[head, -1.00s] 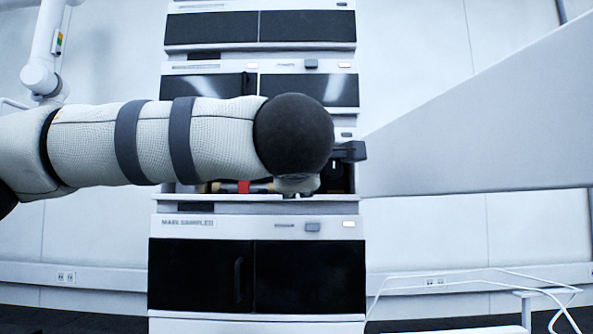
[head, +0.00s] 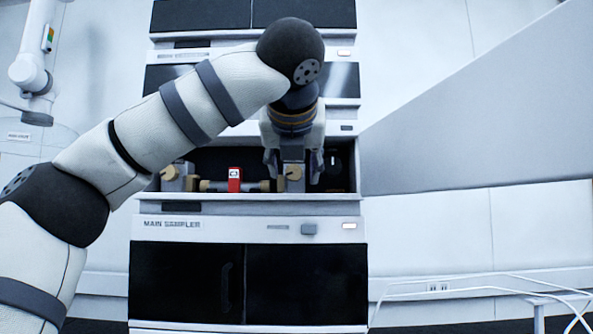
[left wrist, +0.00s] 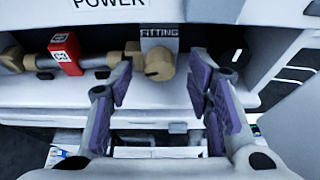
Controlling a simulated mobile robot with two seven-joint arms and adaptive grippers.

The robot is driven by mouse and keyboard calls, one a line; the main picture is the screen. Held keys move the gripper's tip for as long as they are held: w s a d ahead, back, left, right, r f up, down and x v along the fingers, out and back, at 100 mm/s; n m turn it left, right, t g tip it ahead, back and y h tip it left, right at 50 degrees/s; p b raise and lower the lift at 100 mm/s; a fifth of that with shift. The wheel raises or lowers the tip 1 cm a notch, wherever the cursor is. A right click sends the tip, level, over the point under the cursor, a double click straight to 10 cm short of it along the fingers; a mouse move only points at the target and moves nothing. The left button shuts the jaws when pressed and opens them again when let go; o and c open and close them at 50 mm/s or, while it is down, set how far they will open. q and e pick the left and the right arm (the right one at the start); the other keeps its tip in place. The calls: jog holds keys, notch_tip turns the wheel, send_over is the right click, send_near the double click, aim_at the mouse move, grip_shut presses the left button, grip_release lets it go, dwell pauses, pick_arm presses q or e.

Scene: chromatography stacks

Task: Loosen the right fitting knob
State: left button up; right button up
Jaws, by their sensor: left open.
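The right fitting is a grey block marked FITTING with a tan round knob (head: 293,179) on its front, in the open bay of the stack. My left gripper (head: 292,170) reaches down into the bay around the fitting. In the left wrist view the left gripper (left wrist: 160,76) is open, with purple-padded fingers apart on both sides of the knob. I cannot tell whether a finger touches it. My right gripper is not in view.
The main sampler module (head: 250,275) stands below the bay. A dark round part (left wrist: 236,55) is right of the knob.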

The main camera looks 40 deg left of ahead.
pick_arm(q)
jog(key=shift+w+a+f, duration=0.15)
jog(key=shift+w+a, duration=0.15)
jog(key=shift+w, duration=0.05)
grip_shut()
jog(key=shift+s+r+n, duration=0.3)
jog(key=shift+s, duration=0.05)
jog(key=shift+t+p, duration=0.3)
jog(key=shift+p, duration=0.15)
jog(key=shift+w+f, duration=0.2)
jog(key=shift+w, duration=0.05)
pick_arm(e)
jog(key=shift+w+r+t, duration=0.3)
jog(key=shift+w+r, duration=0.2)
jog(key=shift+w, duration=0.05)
pick_arm(q)
grip_release()
jog(key=shift+f, duration=0.1)
